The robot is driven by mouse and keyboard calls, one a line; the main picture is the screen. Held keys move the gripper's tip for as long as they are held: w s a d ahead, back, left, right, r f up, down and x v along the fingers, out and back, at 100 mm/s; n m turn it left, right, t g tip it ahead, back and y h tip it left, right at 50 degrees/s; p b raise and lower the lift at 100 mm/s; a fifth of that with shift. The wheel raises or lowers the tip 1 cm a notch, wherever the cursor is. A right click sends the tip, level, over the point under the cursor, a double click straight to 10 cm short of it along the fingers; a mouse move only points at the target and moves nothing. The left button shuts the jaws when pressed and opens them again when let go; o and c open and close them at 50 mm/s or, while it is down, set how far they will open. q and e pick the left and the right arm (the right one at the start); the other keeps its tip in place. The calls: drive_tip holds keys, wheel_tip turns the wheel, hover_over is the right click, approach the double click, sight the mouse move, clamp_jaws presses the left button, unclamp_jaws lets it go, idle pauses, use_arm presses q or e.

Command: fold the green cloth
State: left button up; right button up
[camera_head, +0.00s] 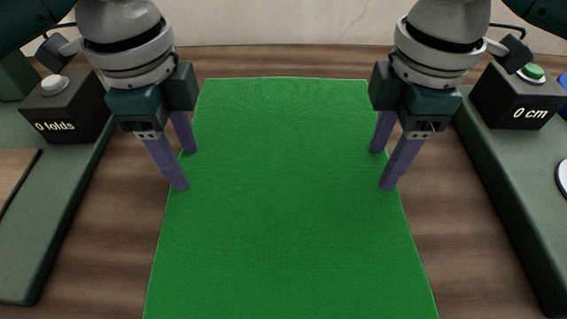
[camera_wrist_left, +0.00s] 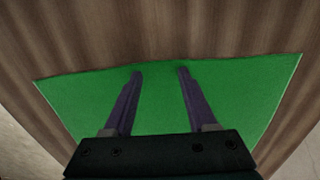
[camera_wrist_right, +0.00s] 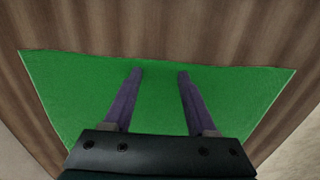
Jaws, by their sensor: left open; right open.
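The green cloth (camera_head: 285,200) lies flat and spread out on the wooden table. Its far edge shows in the head view, and its near edge runs out of the bottom of the picture. My left gripper (camera_head: 184,170) is open and empty above the cloth's left edge. My right gripper (camera_head: 381,170) is open and empty above the right edge. In the left wrist view the cloth (camera_wrist_left: 160,98) shows between and around the open fingers (camera_wrist_left: 160,72). In the right wrist view the cloth (camera_wrist_right: 155,98) lies beneath the open fingers (camera_wrist_right: 160,72). I cannot tell the height of the fingertips.
A black box (camera_head: 66,110) reading "0 folds" with a grey button stands at left. A black box (camera_head: 516,100) reading "0 cm" with a green button stands at right. Dark green raised panels (camera_head: 60,190) flank the table (camera_head: 465,245). A pale wall (camera_head: 290,25) is behind.

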use_arm(q)
drive_tip(key=shift+c, duration=0.7)
use_arm(e)
drive_tip(key=shift+c, duration=0.7)
use_arm(q)
drive_tip(key=c, duration=0.7)
use_arm(e)
drive_tip(key=c, duration=0.7)
use_arm(q)
clamp_jaws()
use_arm(e)
clamp_jaws()
